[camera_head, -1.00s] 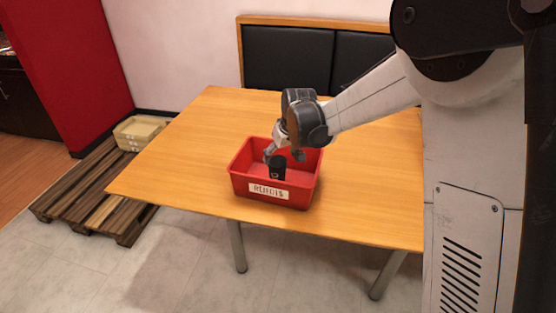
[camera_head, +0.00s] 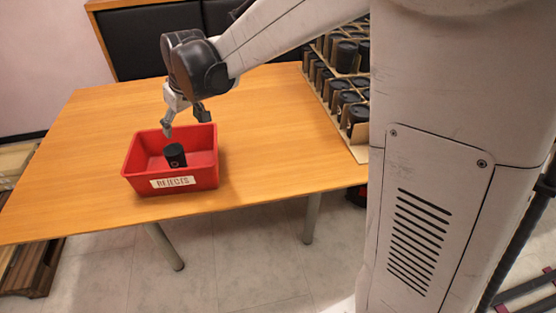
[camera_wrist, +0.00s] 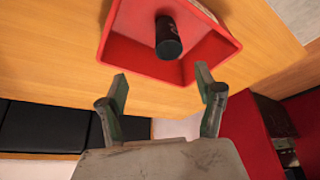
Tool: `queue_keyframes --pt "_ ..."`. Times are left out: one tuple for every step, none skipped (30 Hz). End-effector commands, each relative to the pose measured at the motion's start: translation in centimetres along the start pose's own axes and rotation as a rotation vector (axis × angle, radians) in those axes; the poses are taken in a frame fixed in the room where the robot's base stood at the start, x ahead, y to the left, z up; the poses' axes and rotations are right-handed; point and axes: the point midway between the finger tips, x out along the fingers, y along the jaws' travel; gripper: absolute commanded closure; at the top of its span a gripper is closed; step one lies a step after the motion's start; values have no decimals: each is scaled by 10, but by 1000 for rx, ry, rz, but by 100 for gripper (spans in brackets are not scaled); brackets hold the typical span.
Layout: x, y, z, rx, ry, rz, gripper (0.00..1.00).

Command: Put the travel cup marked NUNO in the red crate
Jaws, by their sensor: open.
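The red crate (camera_head: 196,183) stands on the wooden table with a white label on its front that looks like REJECTS. My gripper (camera_head: 186,122) is above the crate's back edge, open and empty. In the wrist view my gripper's fingers (camera_wrist: 160,88) are spread apart, clear of the cup.
A cardboard tray (camera_head: 359,151) with several black cups (camera_head: 345,98) stands on the table's right side, partly hidden by my arm. The wooden table (camera_head: 85,160) is bare left of the crate. A dark padded bench back (camera_head: 145,45) stands behind the table.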

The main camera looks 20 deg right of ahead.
Motion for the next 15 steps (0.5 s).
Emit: queue_keyframes --pt "-17 4 11 18 8 10 33" --pt "-25 5 17 28 13 15 33" --pt "-36 8 25 42 18 23 33" --pt "-44 10 32 52 23 28 33" --pt "-52 11 38 63 28 33 33" --pt "-62 12 47 76 35 41 33" --pt "-70 14 54 86 40 46 33" --pt "-77 15 60 96 44 52 33" --pt "-86 17 70 110 51 60 33" --pt "-92 18 77 121 56 66 33" --pt "-98 19 84 130 61 72 33" --pt "-106 20 93 143 68 79 33" --pt "-112 20 101 153 72 84 33" --pt "-118 21 109 164 77 90 33" --pt "-124 22 119 178 84 97 33"
